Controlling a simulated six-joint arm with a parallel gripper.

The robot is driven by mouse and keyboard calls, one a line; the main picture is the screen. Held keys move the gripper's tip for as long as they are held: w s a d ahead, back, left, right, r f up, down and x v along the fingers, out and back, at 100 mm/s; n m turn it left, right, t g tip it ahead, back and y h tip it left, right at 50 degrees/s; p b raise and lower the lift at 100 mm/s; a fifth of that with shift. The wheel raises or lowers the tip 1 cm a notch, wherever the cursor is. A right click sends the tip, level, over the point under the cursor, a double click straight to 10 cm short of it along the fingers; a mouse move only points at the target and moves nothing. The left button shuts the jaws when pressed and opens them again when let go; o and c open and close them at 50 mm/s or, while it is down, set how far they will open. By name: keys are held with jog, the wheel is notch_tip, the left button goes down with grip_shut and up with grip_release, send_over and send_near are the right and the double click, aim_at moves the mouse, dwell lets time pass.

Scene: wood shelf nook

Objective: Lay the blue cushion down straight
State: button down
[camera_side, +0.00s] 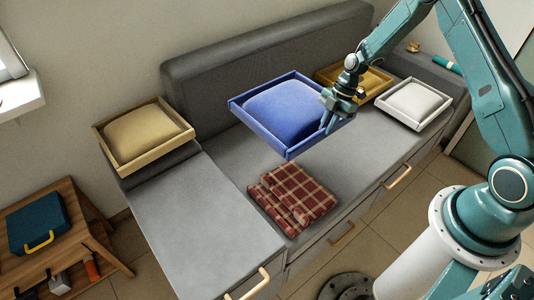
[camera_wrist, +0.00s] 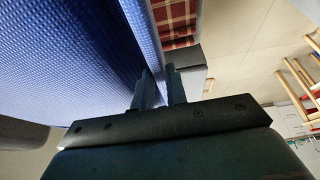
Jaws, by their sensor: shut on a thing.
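The blue cushion (camera_side: 284,108) lies inside a blue square tray-like frame (camera_side: 289,151). My gripper (camera_side: 327,122) is shut on the right edge of that blue frame. The frame looks held above the grey sofa seat, with its near corner pointing to the front. In the wrist view, the blue woven surface (camera_wrist: 60,65) fills the left side, and my fingers (camera_wrist: 162,88) pinch its edge wall. The gap under the frame is hard to judge.
A tan cushion in a frame (camera_side: 140,134) stands at left, an ochre one (camera_side: 369,82) behind my gripper and a white one (camera_side: 414,101) at right. A folded plaid blanket (camera_side: 292,197) lies in front. Grey seat (camera_side: 190,215) is bare at left.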

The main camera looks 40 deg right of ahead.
jog(key=s+d+f, duration=0.2)
jog(key=s+d, duration=0.5)
jog(key=d, duration=0.4)
jog(key=s+d+f, duration=0.2)
jog(key=s+d, duration=0.5)
jog(key=d, duration=0.3)
notch_tip(320, 180, down, 16)
jog(key=shift+w+d, duration=0.15)
jog(key=shift+f, duration=2.05)
jog(key=c, duration=1.4)
grip_release()
